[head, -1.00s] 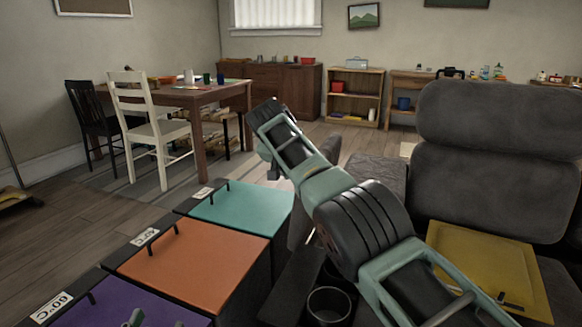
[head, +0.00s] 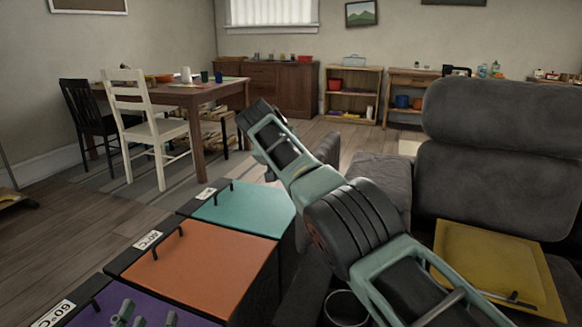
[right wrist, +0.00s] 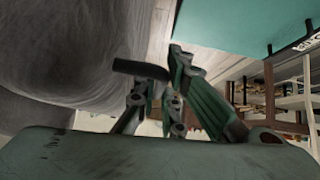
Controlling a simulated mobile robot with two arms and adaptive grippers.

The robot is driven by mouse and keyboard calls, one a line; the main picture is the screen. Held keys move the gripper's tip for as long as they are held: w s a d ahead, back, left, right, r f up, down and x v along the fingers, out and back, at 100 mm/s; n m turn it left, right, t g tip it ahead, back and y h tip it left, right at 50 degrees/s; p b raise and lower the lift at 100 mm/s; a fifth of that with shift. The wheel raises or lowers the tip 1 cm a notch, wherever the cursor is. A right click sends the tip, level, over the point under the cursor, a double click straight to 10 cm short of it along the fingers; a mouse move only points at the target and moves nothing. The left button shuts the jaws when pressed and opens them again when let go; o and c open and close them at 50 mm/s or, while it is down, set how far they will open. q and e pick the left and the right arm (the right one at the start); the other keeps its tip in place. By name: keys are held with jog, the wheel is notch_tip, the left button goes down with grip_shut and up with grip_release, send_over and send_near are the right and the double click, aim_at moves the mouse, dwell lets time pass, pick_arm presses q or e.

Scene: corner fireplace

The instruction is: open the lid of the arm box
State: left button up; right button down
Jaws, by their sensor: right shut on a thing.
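My left gripper (head: 146,315) shows at the bottom left, over the purple lid. Only its fingertips are in the picture; they stand apart with nothing seen between them. My right arm crosses the head view from the lower right, its far end beside the grey sofa arm (head: 378,185); its fingers are hidden there. In the right wrist view, my right gripper (right wrist: 152,95) is shut on a dark bar (right wrist: 138,68) close to grey upholstery (right wrist: 65,60). I cannot tell which lid the bar belongs to or how far any arm box lid stands open.
A teal lid (head: 240,212), an orange lid (head: 205,275) and a purple lid (head: 92,310), each with a dark handle, lie in a row at left. A yellow panel (head: 490,265) lies on the sofa seat. A white chair (head: 145,130) stands by the table farther back.

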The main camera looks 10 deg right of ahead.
jog(key=shift+d, duration=0.1)
jog(key=c, duration=2.1)
grip_release()
jog(key=shift+r, duration=0.15)
jog(key=shift+s+a+r, duration=0.35)
jog(key=shift+a+r, duration=0.05)
jog(key=shift+r, duration=0.05)
jog(key=v, duration=1)
jog(key=shift+s+a+r, duration=0.1)
jog(key=shift+s+r, duration=0.05)
jog(key=shift+s, duration=0.1)
